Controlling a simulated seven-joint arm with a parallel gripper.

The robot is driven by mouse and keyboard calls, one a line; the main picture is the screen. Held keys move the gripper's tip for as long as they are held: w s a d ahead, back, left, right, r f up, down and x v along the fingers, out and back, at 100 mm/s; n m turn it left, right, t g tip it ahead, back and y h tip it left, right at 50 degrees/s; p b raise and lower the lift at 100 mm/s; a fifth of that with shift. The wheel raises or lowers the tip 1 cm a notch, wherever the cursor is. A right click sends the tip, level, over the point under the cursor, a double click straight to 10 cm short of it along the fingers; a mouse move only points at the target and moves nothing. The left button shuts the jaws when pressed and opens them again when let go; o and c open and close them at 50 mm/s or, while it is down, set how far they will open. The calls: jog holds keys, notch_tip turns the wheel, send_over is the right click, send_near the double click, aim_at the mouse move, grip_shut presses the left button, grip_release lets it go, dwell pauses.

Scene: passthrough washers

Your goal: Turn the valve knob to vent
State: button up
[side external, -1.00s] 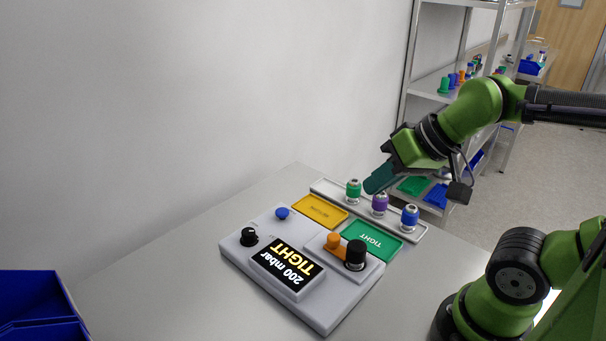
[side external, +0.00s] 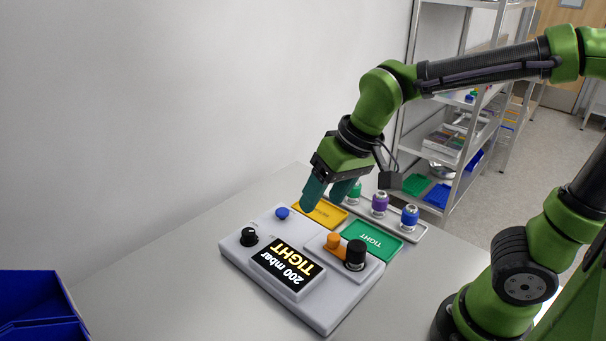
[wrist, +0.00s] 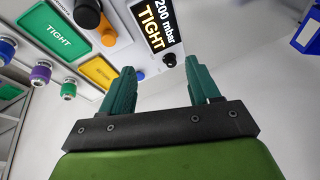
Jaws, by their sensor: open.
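The valve knob appears to be the small black knob (side external: 249,237) at the left corner of the grey test box (side external: 322,318). It also shows in the wrist view (wrist: 170,61), beyond my fingertips. Its markings are too small to read. The box's display (side external: 286,268) reads "TIGHT" and "200 mbar". My gripper (side external: 321,204) is open and empty, with two teal fingers pointing down. It is above the yellow tray, to the right of the knob and apart from it. In the wrist view my gripper (wrist: 160,66) has a wide gap between the fingers.
A blue button (side external: 282,213) is near the knob. An orange piece (side external: 333,241) and a larger black cylinder (side external: 356,255) stand on the box. Behind are a yellow tray (side external: 312,218), a green "TIGHT" tray (side external: 371,240) and a rack holding green, purple and blue fittings. A blue bin (side external: 35,300) is front left.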

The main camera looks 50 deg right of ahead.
aim_at(248, 231)
jog(key=w+a+f+m+h, duration=0.1)
jog(key=w+a+m+h, duration=0.15)
jog(key=w, duration=0.45)
jog(key=w+a+f+m+h, duration=0.2)
jog(key=w+a+m, duration=0.15)
jog(key=w, duration=0.35)
jog(key=shift+n, duration=0.5)
jog(key=x, duration=1.5)
jog(key=shift+s+a+f, duration=0.1)
jog(key=shift+a+f, duration=0.1)
jog(key=shift+f, duration=0.2)
jog(key=c, duration=1)
jog(key=shift+c, duration=0.2)
